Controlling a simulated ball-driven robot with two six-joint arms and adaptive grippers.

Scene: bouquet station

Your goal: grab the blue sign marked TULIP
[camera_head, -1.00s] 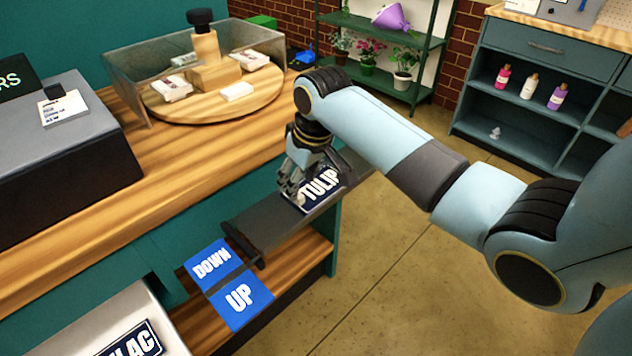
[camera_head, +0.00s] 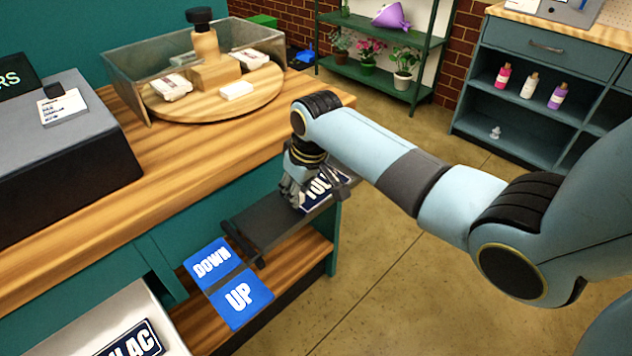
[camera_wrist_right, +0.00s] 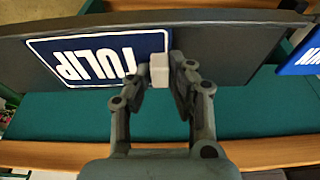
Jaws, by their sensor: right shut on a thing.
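The blue TULIP sign (camera_head: 316,200) lies on a dark ledge at the front of the counter, partly covered by my right gripper (camera_head: 297,203). In the right wrist view the sign (camera_wrist_right: 85,58) shows upside down, dark blue with white letters and a white border. My right gripper (camera_wrist_right: 162,72) is at one end of the sign, shut, with a small pale block between its fingertips. Whether that block is part of the sign cannot be told. My left gripper is not in view.
Blue DOWN (camera_head: 212,260) and UP (camera_head: 240,298) signs lie left of the dark ledge (camera_head: 262,228). A partly visible sign ending in LAC (camera_head: 136,342) is at lower left. A glass-walled wooden turntable (camera_head: 215,108) stands on the counter. Floor to the right is clear.

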